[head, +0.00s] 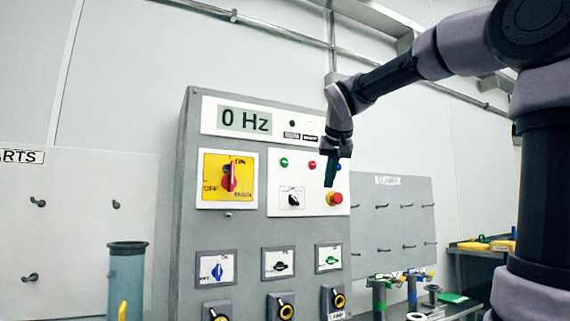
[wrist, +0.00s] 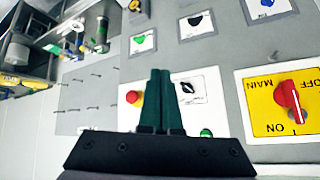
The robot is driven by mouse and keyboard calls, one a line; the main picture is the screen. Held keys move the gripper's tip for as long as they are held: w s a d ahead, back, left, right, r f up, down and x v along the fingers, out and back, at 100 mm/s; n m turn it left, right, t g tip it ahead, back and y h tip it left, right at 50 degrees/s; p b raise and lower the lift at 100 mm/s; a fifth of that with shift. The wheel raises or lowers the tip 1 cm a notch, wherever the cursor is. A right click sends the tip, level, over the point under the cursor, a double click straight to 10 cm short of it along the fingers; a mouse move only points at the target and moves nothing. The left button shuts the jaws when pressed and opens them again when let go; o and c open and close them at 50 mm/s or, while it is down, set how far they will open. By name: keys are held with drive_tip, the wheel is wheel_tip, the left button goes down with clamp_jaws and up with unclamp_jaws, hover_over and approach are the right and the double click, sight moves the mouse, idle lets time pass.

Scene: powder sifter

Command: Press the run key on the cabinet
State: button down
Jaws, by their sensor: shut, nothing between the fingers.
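The grey cabinet (head: 210,120) stands upright, with a "0 Hz" display (head: 245,121) at its top. Its white control panel (head: 278,188) carries a green round key (head: 283,162), a red one (head: 312,165), a black selector (head: 292,199) and a red mushroom button (head: 334,198). I cannot read which key is run. My gripper (head: 331,185) is shut and empty, in front of the panel's right part. In the wrist view its fingers (wrist: 160,72) cover part of the panel; the green key (wrist: 206,132) and mushroom button (wrist: 136,97) show beside them.
A yellow main switch (head: 228,178) with a red handle is left of the panel. Several smaller selectors (head: 279,262) sit below. A pegboard (head: 400,220) and a bench with tools (head: 450,310) are to the right; a blue-grey cylinder (head: 127,280) is at left.

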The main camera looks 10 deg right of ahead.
sight(284, 162)
drive_tip(key=w+a+r+t+h, duration=0.2)
drive_tip(key=w+a+r, duration=0.3)
drive_tip(key=w+r, duration=0.4)
drive_tip(key=shift+a+r, duration=0.15)
drive_tip(key=shift+a, duration=0.15)
drive_tip(key=shift+w, duration=0.1)
drive_tip(key=shift+w+a, duration=0.45)
drive_tip(key=shift+w, duration=0.9)
drive_tip(key=shift+w+a, duration=0.45)
drive_tip(key=shift+w, duration=0.9)
drive_tip(key=shift+w+a, duration=0.45)
drive_tip(key=shift+w, duration=0.9)
drive_tip(key=shift+w, duration=0.1)
drive_tip(key=shift+w+a, duration=0.1)
drive_tip(key=shift+w, duration=0.2)
drive_tip(key=shift+w+a, duration=0.15)
drive_tip(key=shift+w, duration=0.25)
drive_tip(key=shift+s, duration=0.15)
drive_tip(key=shift+s+d, duration=0.25)
drive_tip(key=shift+s, duration=0.4)
